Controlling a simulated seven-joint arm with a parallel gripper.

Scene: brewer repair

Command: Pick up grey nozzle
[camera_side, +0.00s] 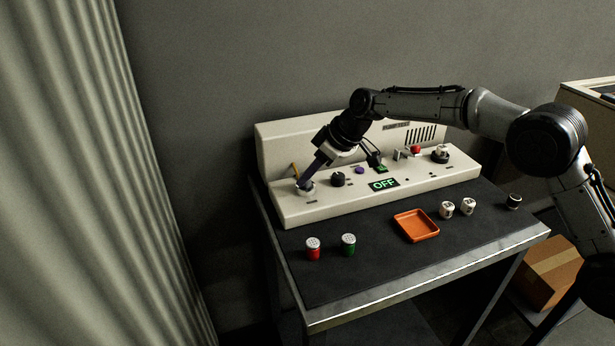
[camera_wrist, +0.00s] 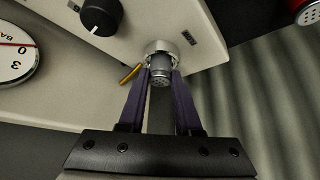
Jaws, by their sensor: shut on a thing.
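The grey nozzle (camera_wrist: 160,75) shows in the wrist view between the two purple fingers, at a round pale metal socket (camera_wrist: 165,48) on the brewer. My gripper (camera_wrist: 161,76) is shut on the nozzle. I cannot tell whether the nozzle is clear of the socket. In the side view my gripper (camera_side: 305,184) reaches down to the left end of the cream brewer (camera_side: 290,212), and its fingers hide most of the nozzle there.

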